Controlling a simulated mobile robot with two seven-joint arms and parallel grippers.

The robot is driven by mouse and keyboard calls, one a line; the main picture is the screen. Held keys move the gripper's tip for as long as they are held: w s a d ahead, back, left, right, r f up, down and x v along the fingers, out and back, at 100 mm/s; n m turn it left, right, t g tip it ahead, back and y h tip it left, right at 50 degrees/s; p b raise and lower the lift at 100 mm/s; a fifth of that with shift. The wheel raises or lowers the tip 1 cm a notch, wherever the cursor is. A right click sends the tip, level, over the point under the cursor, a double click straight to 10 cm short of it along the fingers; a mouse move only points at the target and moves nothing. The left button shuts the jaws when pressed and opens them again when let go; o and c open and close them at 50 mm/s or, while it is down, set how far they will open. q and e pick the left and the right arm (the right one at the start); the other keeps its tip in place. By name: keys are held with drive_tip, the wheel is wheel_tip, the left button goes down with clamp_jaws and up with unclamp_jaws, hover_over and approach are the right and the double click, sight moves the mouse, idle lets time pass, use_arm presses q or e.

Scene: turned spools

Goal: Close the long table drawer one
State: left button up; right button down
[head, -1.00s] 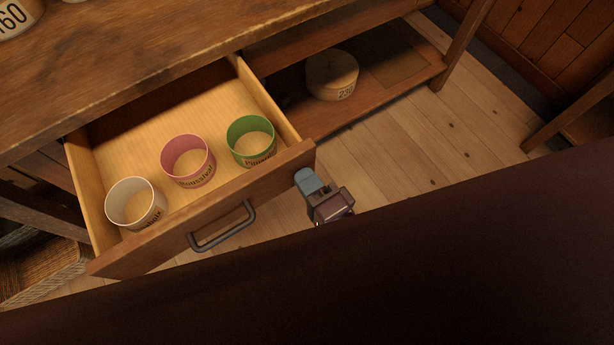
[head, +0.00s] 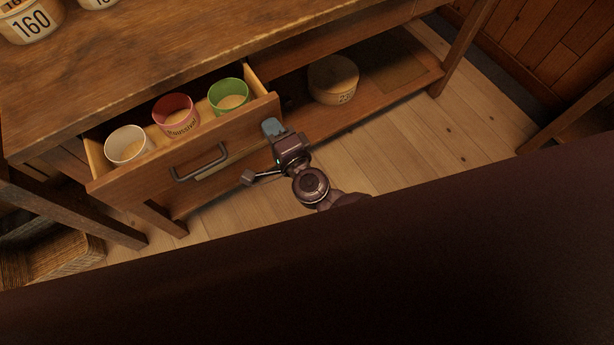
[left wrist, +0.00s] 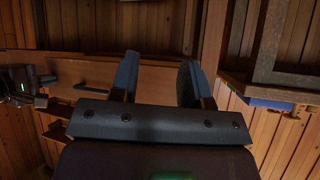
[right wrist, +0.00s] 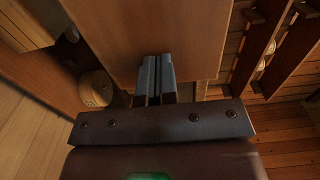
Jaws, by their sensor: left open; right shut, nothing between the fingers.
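The long table (head: 150,60) has a wooden drawer (head: 140,182) partly pulled out, with a dark bar handle (head: 200,166) on its front. Inside stand a white cup (head: 127,146), a red cup (head: 175,116) and a green cup (head: 229,97). My right gripper (head: 272,128) is at the right end of the drawer front. In the right wrist view its closed fingers (right wrist: 156,75) are against or very near the wooden drawer front (right wrist: 150,30); contact is not certain. My left gripper (left wrist: 158,80) is open and empty in the left wrist view, out of the head view.
A round container (head: 333,80) sits on the lower shelf to the right. Containers marked 160 (head: 30,25) stand on the tabletop. A wicker basket (head: 60,255) is on the floor at left. Wood floor (head: 400,140) is open at right.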

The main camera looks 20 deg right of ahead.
sight(241, 84)
drive_tip(key=x, duration=0.7)
drive_tip(key=b+x, duration=0.1)
drive_tip(key=x, duration=0.3)
drive_tip(key=shift+a+f, duration=0.1)
drive_tip(key=shift+f, duration=0.2)
drive_tip(key=b+x, duration=0.1)
drive_tip(key=x, duration=0.3)
drive_tip(key=shift+w, duration=0.35)
drive_tip(key=shift+w+a, duration=0.1)
drive_tip(key=shift+w, duration=0.1)
use_arm(q)
drive_tip(key=shift+s+a+f, duration=0.1)
drive_tip(key=shift+s+f, duration=0.1)
drive_tip(key=shift+f, duration=0.25)
drive_tip(key=shift+s+a+f, duration=0.1)
drive_tip(key=shift+s+f, duration=0.05)
drive_tip(key=shift+f, duration=0.25)
use_arm(e)
drive_tip(key=shift+w+r, duration=0.15)
drive_tip(key=shift+r, duration=0.25)
